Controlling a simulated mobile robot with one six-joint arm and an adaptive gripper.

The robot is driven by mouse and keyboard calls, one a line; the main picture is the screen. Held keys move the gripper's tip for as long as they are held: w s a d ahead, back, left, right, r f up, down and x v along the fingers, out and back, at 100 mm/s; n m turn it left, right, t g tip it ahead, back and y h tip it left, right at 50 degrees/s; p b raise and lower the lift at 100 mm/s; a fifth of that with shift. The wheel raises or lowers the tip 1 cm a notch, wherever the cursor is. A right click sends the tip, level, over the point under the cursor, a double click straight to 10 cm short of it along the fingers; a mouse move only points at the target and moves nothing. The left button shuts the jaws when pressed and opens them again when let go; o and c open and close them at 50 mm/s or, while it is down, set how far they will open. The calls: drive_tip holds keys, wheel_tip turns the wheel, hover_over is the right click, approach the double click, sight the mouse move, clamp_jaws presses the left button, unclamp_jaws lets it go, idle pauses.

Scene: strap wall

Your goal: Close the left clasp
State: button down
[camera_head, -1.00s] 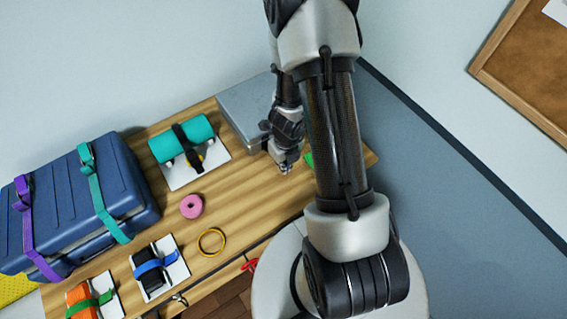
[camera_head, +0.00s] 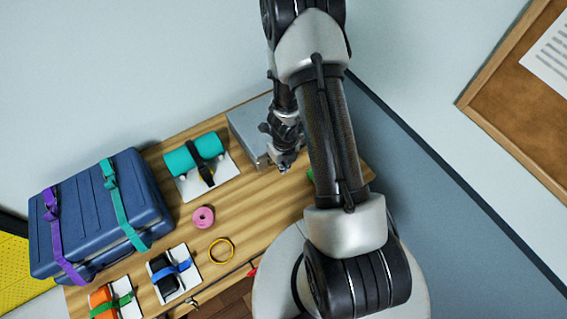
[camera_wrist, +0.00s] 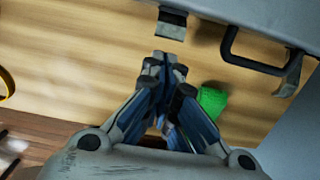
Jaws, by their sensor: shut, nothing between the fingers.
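A grey metal case (camera_head: 246,128) stands at the back right of the wooden table, partly behind my arm. In the wrist view its front edge (camera_wrist: 245,14) runs along the top. The left clasp (camera_wrist: 172,22) is a metal tab at that edge, and the right clasp (camera_wrist: 290,76) juts out beyond the black handle (camera_wrist: 254,62). I cannot tell whether either is latched. My gripper (camera_wrist: 160,58) is shut and empty, its fingertips just below the left clasp in the picture. I cannot tell if they touch. In the head view my gripper (camera_head: 284,168) is in front of the case.
A green block (camera_wrist: 211,101) lies right of my gripper. A pink roll (camera_head: 203,217) and yellow ring (camera_head: 221,250) lie on the table (camera_head: 250,205). A blue suitcase (camera_head: 80,215) with straps and a teal roll (camera_head: 194,153) are further left.

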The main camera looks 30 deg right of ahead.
drive_tip(key=shift+s+r+p, duration=0.15)
drive_tip(key=shift+r+p, duration=0.6)
drive_tip(key=shift+p, duration=0.05)
drive_tip(key=shift+f, duration=0.1)
